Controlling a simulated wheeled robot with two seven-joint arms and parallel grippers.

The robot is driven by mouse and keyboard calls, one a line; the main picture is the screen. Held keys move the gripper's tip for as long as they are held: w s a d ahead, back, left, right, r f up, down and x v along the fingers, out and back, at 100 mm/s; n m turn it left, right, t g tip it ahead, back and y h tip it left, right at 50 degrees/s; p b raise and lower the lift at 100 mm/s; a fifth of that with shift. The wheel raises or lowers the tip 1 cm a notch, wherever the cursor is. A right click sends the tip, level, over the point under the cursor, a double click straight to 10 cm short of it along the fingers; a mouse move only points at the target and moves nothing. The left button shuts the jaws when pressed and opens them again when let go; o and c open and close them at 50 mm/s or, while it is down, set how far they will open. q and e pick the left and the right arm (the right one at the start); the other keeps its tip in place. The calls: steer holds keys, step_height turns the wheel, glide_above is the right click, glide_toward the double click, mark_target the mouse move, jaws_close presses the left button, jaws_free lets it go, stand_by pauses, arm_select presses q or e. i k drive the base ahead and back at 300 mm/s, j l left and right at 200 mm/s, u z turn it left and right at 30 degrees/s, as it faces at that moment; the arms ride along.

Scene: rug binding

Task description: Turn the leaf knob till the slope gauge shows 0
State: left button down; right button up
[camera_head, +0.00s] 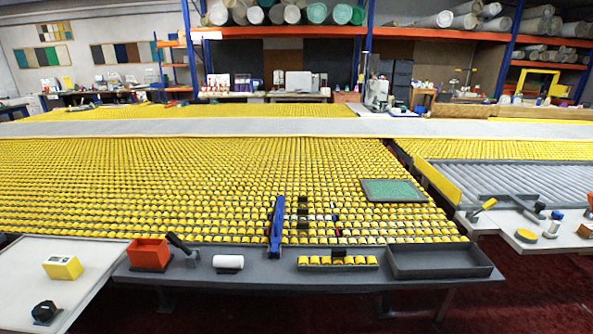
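A black knob (44,312) sits on a dark base near the front edge of the white leaf (105,252) at the lower left; I take it for the leaf knob. A small yellow box with a white display (62,267) stands on the same leaf behind the knob; it looks like the slope gauge. The reading on its display is too small to make out. Neither of my grippers is in view, and nothing touches the knob or the gauge.
A red-orange bin (149,253), a white roll (228,263), a strip of yellow rollers (337,262) and a dark tray (440,261) line the grey front ledge. The leaf around the gauge is clear.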

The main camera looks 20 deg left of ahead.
mark_target(46, 309)
steer(key=u, duration=2.45)
